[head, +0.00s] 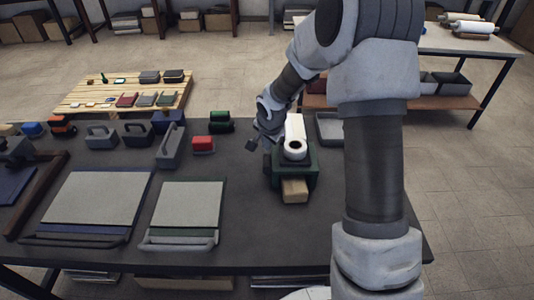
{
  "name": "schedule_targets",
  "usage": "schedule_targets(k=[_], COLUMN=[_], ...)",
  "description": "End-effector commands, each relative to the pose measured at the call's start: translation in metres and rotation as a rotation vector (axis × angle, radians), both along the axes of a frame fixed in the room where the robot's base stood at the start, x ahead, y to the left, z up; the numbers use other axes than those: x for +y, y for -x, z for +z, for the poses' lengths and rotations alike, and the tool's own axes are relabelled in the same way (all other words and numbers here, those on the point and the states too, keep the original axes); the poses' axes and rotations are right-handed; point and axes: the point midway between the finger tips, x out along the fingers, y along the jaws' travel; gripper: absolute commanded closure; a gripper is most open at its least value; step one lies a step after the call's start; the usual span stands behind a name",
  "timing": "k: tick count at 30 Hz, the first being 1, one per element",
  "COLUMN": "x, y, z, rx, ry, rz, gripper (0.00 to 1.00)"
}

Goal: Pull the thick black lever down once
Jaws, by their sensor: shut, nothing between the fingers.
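A green machine (308,180) stands on the dark workbench right of centre, with a white roll (295,150) on top and a light wooden block (295,191) at its front. My gripper (253,144) is just left of the machine's upper part, above the bench, pointing down and left. It is shut and empty. The black lever cannot be clearly made out; my gripper and arm cover the area behind and beside the machine. Whether my gripper touches the machine cannot be told.
Two grey-topped boards, a large one (93,197) and a smaller green-edged one (187,203), lie left of the machine. Grey handled tools (170,148), a red block (203,144) and a brown frame (36,195) are also on the bench (245,225). A grey tray (329,128) lies behind the machine.

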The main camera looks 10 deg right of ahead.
Motion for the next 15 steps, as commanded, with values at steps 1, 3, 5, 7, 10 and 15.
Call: schedule_targets(k=[1, 3, 5, 7, 10, 15], x=[0.0000, 0.0000, 0.0001, 0.0001, 0.0003, 0.0005], y=[0.0000, 0.0001, 0.0004, 0.0006, 0.0011, 0.0019], z=[-0.0002, -0.0007, -0.0013, -0.0021, -0.0032, -0.0052], rx=[0.000, 0.000, 0.000, 0.000, 0.000, 0.001], ry=[0.000, 0.000, 0.000, 0.000, 0.000, -0.001], rz=[0.000, 0.000, 0.000, 0.000, 0.000, 0.000], gripper=[1.00, 1.00, 1.00, 1.00, 1.00, 1.00])
